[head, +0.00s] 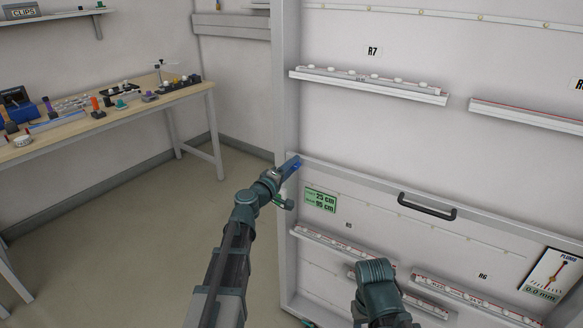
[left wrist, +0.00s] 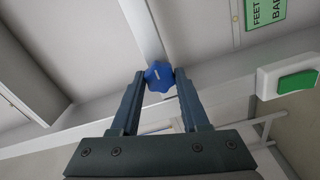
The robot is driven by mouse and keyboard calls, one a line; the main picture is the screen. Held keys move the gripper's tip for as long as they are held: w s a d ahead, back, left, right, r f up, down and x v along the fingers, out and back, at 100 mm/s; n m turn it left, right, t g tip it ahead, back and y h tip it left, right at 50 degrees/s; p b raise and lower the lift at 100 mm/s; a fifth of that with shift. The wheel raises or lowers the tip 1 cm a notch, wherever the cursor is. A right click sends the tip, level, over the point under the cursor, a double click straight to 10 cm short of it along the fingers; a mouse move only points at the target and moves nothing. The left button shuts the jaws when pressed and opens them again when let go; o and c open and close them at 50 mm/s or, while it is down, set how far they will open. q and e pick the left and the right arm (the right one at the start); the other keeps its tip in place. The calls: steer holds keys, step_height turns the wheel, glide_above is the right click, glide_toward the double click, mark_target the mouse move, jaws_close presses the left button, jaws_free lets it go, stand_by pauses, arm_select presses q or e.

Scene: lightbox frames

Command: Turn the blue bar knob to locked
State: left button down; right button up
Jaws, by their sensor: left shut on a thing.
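The blue knob (left wrist: 159,77) is lobed, with a short pale mark on its face. It sits on a light bar or frame strip, between the fingertips of my left gripper (left wrist: 155,80). Both fingers touch or nearly touch its sides, and the gripper is shut on it. In the head view my left gripper (head: 291,167) reaches the left upright of the large white frame, and only a bit of blue shows at its tips. The mark's lock position cannot be read. My right arm shows at the lower middle, but its fingers are not visible.
The white frame (head: 288,90) carries ledges, a black handle (head: 427,206), a green sign (head: 321,201) and a plumb gauge (head: 550,275). A green button (left wrist: 298,82) is near the knob. A workbench (head: 190,91) with small items stands left; floor between is clear.

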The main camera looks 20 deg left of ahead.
stand_by(0.3)
arm_select(q)
steer(key=shift+c, duration=2)
jaws_free()
steer(key=v, duration=1.3)
steer(key=shift+s, duration=0.35)
